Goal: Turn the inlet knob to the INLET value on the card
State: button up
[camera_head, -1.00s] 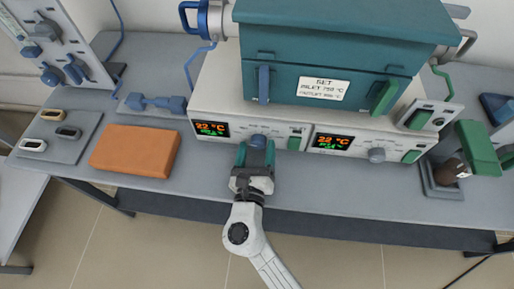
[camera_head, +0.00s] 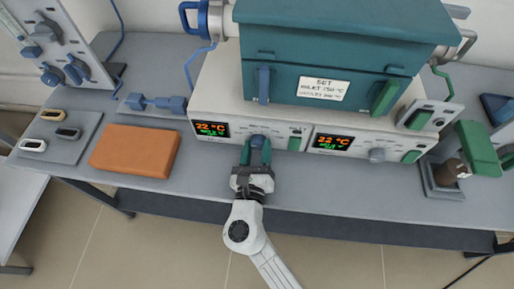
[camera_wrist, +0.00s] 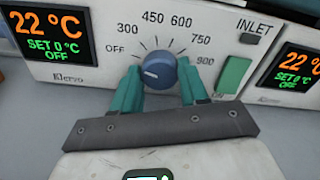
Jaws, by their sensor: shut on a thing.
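The blue inlet knob (camera_head: 258,141) is on the left control panel of the furnace. In the wrist view the knob (camera_wrist: 160,68) has a small white mark at its lower left, amid a scale from OFF to 900. My gripper (camera_head: 257,151) has its green fingers on both sides of the knob and is shut on it. The panel's display (camera_wrist: 48,35) reads 22 °C, SET 0 °C, OFF. An INLET label (camera_wrist: 254,28) sits right of the dial.
A second panel with its own display (camera_head: 332,142) and grey knob (camera_head: 377,155) is on the right. A green switch (camera_wrist: 234,76) sits close right of the gripped knob. An orange block (camera_head: 135,151) lies on the bench to the left.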

jog(key=shift+f+m, duration=0.1)
jog(key=shift+m, duration=0.2)
jog(key=m+b, duration=0.4)
jog(key=shift+f, duration=0.1)
jog(key=m+b, duration=0.2)
jog(key=m, duration=0.2)
jog(key=shift+b, duration=0.35)
jog(key=shift+m+b, duration=0.7)
jog(key=shift+m, duration=0.5)
jog(key=o, duration=1.1)
jog(key=shift+r, duration=0.2)
jog(key=shift+c, duration=0.2)
jog(key=shift+s, duration=0.1)
jog(key=s, duration=1)
jog(key=shift+s+a, duration=0.15)
jog(key=shift+s, duration=0.2)
